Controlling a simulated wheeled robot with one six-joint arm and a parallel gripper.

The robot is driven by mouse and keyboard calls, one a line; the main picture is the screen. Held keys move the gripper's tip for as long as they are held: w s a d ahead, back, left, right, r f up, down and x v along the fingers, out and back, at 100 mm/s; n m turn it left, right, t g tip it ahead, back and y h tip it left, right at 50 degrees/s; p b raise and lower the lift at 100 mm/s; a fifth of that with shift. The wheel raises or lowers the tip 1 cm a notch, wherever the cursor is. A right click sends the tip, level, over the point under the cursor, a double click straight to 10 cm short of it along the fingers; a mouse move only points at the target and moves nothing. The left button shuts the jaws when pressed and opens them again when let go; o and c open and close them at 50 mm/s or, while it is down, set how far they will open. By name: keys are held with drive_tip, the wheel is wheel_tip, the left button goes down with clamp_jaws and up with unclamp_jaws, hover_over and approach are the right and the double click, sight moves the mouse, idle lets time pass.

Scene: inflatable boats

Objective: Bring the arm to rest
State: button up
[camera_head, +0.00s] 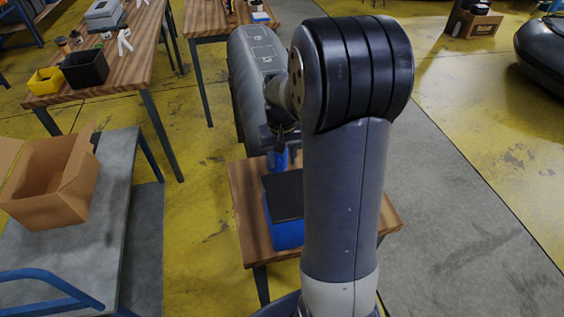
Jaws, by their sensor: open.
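My arm stands large in the middle of the view, its upper link upright and its dark, ribbed elbow at the top. My gripper (280,138) is small and dark, partly hidden behind that link. It is over the far part of a small wooden table (247,205) and is open. A blue item (277,159) shows just below it; I cannot tell whether they touch. A blue box with a black top (287,232) lies on the same table, its right side hidden by my arm.
On the left are an open cardboard box (47,182) on a grey table (112,215), and a wooden bench (128,73) with black and yellow bins. A dark boat (545,50) is far right.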

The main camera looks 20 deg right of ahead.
wheel_tip(320, 180, up, 8)
drive_tip(key=shift+r, duration=0.25)
drive_tip(key=shift+f, duration=0.1)
wheel_tip(320, 180, down, 10)
drive_tip(key=shift+f+p, duration=0.2)
drive_tip(key=shift+p, duration=0.1)
drive_tip(key=shift+r+p, duration=1.5)
drive_tip(key=shift+r, duration=0.8)
